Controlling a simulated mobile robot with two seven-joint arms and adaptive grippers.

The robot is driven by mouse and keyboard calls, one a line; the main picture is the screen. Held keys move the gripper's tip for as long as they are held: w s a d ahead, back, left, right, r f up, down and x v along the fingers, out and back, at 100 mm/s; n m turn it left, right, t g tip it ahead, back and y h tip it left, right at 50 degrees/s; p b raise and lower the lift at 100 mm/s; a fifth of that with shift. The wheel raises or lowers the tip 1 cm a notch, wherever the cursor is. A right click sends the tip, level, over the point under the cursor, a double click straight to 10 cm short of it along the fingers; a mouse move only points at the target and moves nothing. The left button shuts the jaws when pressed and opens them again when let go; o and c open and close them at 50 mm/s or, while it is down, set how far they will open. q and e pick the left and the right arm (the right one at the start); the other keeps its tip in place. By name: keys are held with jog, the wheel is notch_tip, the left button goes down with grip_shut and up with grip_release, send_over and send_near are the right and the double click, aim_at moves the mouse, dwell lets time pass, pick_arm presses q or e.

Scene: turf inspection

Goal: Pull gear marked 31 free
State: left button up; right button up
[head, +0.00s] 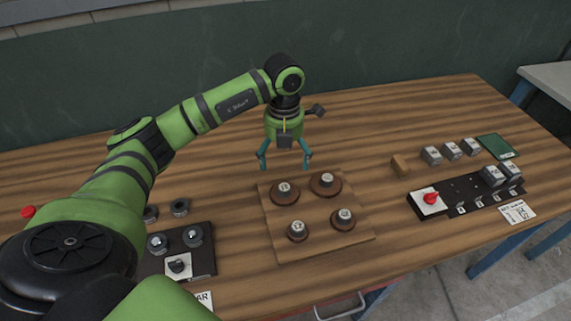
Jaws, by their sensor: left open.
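A square wooden board (335,245) on the table carries several round brown gears on posts with pale number caps. They are a back left gear (285,193), a back right gear (326,185), a front left gear (297,231) and a front right gear (343,220). The caps are too small to read surely, so I cannot tell which is marked 31. My left gripper (284,163) points down, open, with its teal fingers apart and nothing between them. It appears above the board's back edge, near the back left gear. My right gripper is not in view.
A dark panel (205,262) with knobs is at front left, with a red button (28,212) at far left. At right are a black strip (462,190) with a red knob, grey blocks (452,150), a wooden block (400,165) and a green pad (499,147). Table behind the board is clear.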

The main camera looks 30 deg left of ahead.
aim_at(284, 187)
pick_arm(q)
jog(key=f, duration=0.1)
jog(key=f+b, duration=0.2)
jog(key=shift+s+d+f, duration=0.15)
jog(key=shift+s+d, duration=0.1)
jog(key=shift+s, duration=0.05)
jog(key=shift+s+d+f+b, duration=0.25)
jog(key=shift+f+b, duration=0.2)
jog(key=shift+b, duration=0.3)
jog(key=shift+a+f, duration=0.15)
jog(key=shift+f, duration=0.15)
notch_tip(284, 187, down, 5)
jog(key=shift+w+f+p, duration=0.1)
jog(key=shift+f+p, duration=0.05)
jog(key=shift+p, duration=0.9)
jog(key=shift+f, duration=0.55)
jog(key=shift+c, duration=0.4)
jog(key=c, duration=1.3)
jog(key=o, duration=0.4)
jog(key=shift+c, duration=1.3)
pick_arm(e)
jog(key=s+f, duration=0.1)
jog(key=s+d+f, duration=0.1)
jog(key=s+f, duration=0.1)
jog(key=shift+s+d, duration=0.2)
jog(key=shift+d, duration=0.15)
